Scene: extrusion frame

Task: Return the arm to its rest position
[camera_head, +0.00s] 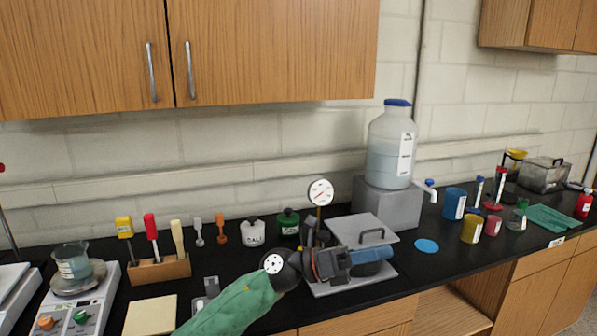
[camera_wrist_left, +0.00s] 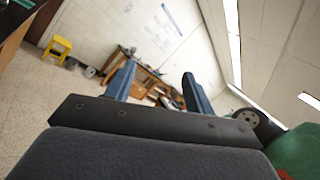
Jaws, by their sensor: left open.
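My left arm, in a green sleeve, comes in from the bottom of the head view. My left gripper (camera_head: 382,256) points right, over the counter in front of the grey plate with a handle (camera_head: 362,232). Its dark body and blue fingers hide part of what is behind them. In the left wrist view the two blue fingers (camera_wrist_left: 158,86) stand apart with nothing held between them. The wrist camera looks out across the room, not at the counter. My right gripper is in neither view.
The black counter (camera_head: 440,255) carries a wooden tool rack (camera_head: 160,271), a beaker on a scale (camera_head: 75,263), a dial gauge (camera_head: 320,192), a large bottle (camera_head: 391,148) on a grey block (camera_head: 388,206), and several cups. A yellow stool (camera_wrist_left: 57,48) stands across the room.

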